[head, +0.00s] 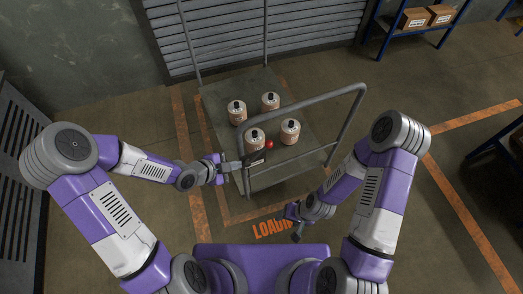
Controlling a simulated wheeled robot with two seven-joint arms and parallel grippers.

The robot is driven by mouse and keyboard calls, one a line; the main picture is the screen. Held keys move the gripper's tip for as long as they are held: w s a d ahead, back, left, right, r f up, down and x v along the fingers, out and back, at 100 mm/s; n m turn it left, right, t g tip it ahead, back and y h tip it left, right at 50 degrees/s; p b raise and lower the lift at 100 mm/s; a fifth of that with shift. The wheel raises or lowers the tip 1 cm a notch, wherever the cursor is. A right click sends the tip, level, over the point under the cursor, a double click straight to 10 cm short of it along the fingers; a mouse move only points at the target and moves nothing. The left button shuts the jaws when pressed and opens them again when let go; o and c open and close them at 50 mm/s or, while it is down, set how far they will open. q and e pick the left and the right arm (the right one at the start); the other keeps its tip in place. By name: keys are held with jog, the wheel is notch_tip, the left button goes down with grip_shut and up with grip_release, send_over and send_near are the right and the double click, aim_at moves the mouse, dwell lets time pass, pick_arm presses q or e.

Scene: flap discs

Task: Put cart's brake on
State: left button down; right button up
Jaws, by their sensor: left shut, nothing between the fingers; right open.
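The cart (285,172) is a grey flatbed with a tubular push handle (318,97) on my side. A small red knob (269,144) shows near the front edge of its deck; it looks like the brake lever's end. My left gripper (260,158) is shut and empty, at the cart's front left edge just below and left of the red knob. I cannot tell whether it touches anything there. My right gripper (296,236) is open and empty, low in front of the cart over the floor, apart from it.
Several canister-like items, such as the front left one (254,139), stand on the deck. A roller shutter (250,30) is behind the cart. Blue shelving with boxes (414,18) is at the back right. Orange floor lines surround the cart; the floor to its right is clear.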

pick_arm(q)
notch_tip(320, 180, up, 4)
jog(key=w+a+m+t+h+b, duration=0.1)
jog(key=w+m+b, duration=0.1)
jog(key=m, duration=0.8)
jog(key=m+b, duration=0.2)
jog(key=b, duration=0.4)
send_near(266, 145)
jog(key=x, duration=0.5)
jog(key=shift+d+f, duration=0.1)
jog(key=shift+f, duration=0.15)
jog(key=shift+b+x, duration=0.35)
jog(key=shift+x, duration=0.45)
pick_arm(e)
notch_tip(266, 145, down, 10)
jog(key=shift+r, duration=0.15)
pick_arm(q)
jog(key=shift+w+r, duration=0.1)
